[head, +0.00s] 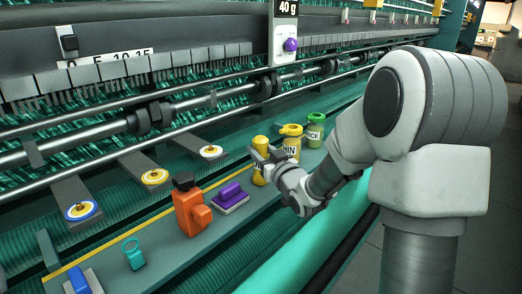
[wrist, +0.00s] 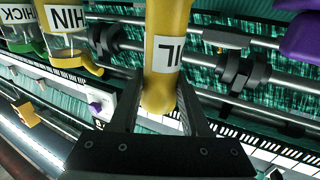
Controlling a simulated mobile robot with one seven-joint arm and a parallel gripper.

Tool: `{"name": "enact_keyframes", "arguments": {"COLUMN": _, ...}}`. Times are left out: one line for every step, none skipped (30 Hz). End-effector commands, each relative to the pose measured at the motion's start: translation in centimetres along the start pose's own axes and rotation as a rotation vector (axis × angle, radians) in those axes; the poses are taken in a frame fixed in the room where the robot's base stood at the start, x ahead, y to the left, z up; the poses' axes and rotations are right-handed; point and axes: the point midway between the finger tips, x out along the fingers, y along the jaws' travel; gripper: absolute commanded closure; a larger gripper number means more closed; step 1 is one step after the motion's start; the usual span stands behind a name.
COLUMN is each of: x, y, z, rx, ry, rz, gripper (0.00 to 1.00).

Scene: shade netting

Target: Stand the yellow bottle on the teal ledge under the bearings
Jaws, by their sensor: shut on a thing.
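The yellow bottle (head: 259,172) is in the head view, upright or nearly so, by the front shelf. My gripper (head: 268,156) is at its upper part. In the wrist view my gripper (wrist: 160,100) is shut on the yellow bottle (wrist: 166,30), whose white label shows upside down, partly hidden. I cannot tell whether its base touches the shelf. The teal ledge (head: 234,147) runs behind the yellow line, below the shaft. Black bearings (head: 150,117) sit on the shaft above it, and they also show in the wrist view (wrist: 240,72).
A yellow THIN pot (head: 291,143) and a green THICK pot (head: 315,131) stand just right of the bottle. Left are a purple block (head: 231,197), an orange can (head: 190,208) and a small teal item (head: 133,255). Paddles with round discs (head: 155,177) jut over the ledge.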

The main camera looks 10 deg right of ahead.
Motion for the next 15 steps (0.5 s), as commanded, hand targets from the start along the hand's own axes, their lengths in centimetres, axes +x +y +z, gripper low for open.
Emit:
{"name": "enact_keyframes", "arguments": {"x": 0.02, "y": 0.0, "z": -0.14, "rx": -0.001, "ry": 0.002, "rz": 0.0, "gripper": 1.0}}
{"name": "enact_keyframes", "arguments": {"x": 0.02, "y": 0.0, "z": -0.14, "rx": -0.001, "ry": 0.002, "rz": 0.0, "gripper": 1.0}}
{"name": "enact_keyframes", "arguments": {"x": 0.02, "y": 0.0, "z": -0.1, "rx": -0.001, "ry": 0.002, "rz": 0.0, "gripper": 1.0}}
{"name": "enact_keyframes", "arguments": {"x": 0.02, "y": 0.0, "z": -0.02, "rx": -0.001, "ry": 0.002, "rz": 0.0, "gripper": 1.0}}
{"name": "enact_keyframes", "arguments": {"x": 0.02, "y": 0.0, "z": 0.08, "rx": -0.001, "ry": 0.002, "rz": 0.0, "gripper": 1.0}}
{"name": "enact_keyframes", "arguments": {"x": 0.02, "y": 0.01, "z": 0.22, "rx": -0.001, "ry": 0.002, "rz": 0.0, "gripper": 1.0}}
{"name": "enact_keyframes", "arguments": {"x": 0.02, "y": 0.01, "z": 0.3, "rx": -0.001, "ry": 0.002, "rz": 0.0, "gripper": 1.0}}
{"name": "enact_keyframes", "arguments": {"x": 0.02, "y": 0.01, "z": 0.36, "rx": -0.001, "ry": 0.002, "rz": 0.0, "gripper": 1.0}}
{"name": "enact_keyframes", "arguments": {"x": 0.01, "y": 0.01, "z": 0.25, "rx": -0.001, "ry": 0.0, "rz": 0.0, "gripper": 0.46}}
{"name": "enact_keyframes", "arguments": {"x": 0.01, "y": 0.01, "z": 0.24, "rx": -0.001, "ry": 0.0, "rz": 0.0, "gripper": 0.41}}
{"name": "enact_keyframes", "arguments": {"x": 0.01, "y": 0.01, "z": 0.24, "rx": -0.001, "ry": 0.0, "rz": 0.0, "gripper": 0.36}}
{"name": "enact_keyframes", "arguments": {"x": 0.01, "y": 0.01, "z": 0.24, "rx": -0.001, "ry": 0.0, "rz": 0.0, "gripper": 0.28}}
{"name": "enact_keyframes", "arguments": {"x": 0.01, "y": 0.02, "z": 0.24, "rx": -0.001, "ry": 0.0, "rz": 0.0, "gripper": 0.24}}
{"name": "enact_keyframes", "arguments": {"x": 0.01, "y": 0.02, "z": 0.24, "rx": -0.001, "ry": 0.0, "rz": 0.0, "gripper": 0.24}}
{"name": "enact_keyframes", "arguments": {"x": 0.01, "y": 0.02, "z": 0.24, "rx": 0.0, "ry": 0.0, "rz": 0.0, "gripper": 0.24}}
